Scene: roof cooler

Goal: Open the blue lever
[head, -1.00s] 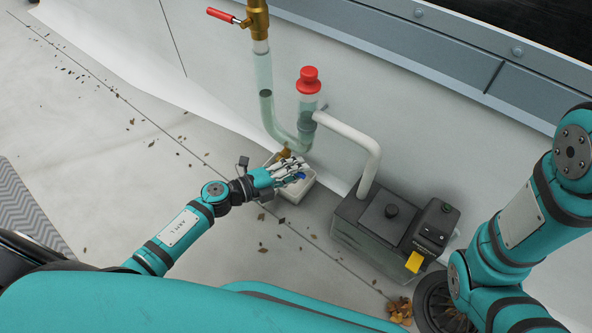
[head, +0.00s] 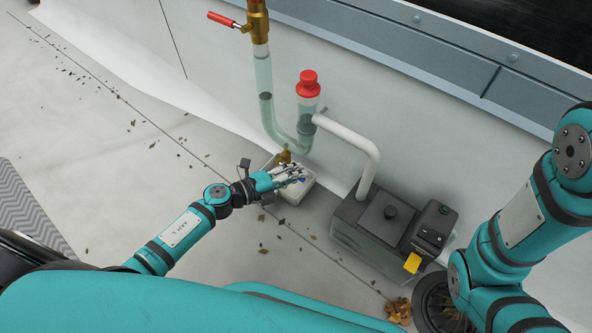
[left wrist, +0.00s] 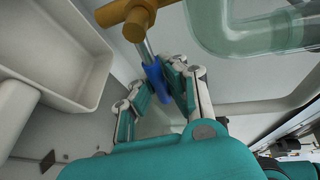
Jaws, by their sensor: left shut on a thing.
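The blue lever (left wrist: 155,78) shows in the left wrist view on a metal stem below a brass valve (left wrist: 130,14). My left gripper (left wrist: 160,95) has its fingers closed around the lever. The brass valve (head: 284,156) is just behind the fingers. My right arm shows at the right, but its gripper is out of view.
A clear pipe (head: 266,105) with a red-handled valve (head: 222,19) rises behind. A red-capped clear tube (head: 308,85) joins a white pipe (head: 362,145) to a grey box unit (head: 385,235). The floor at left is open, with scattered leaves.

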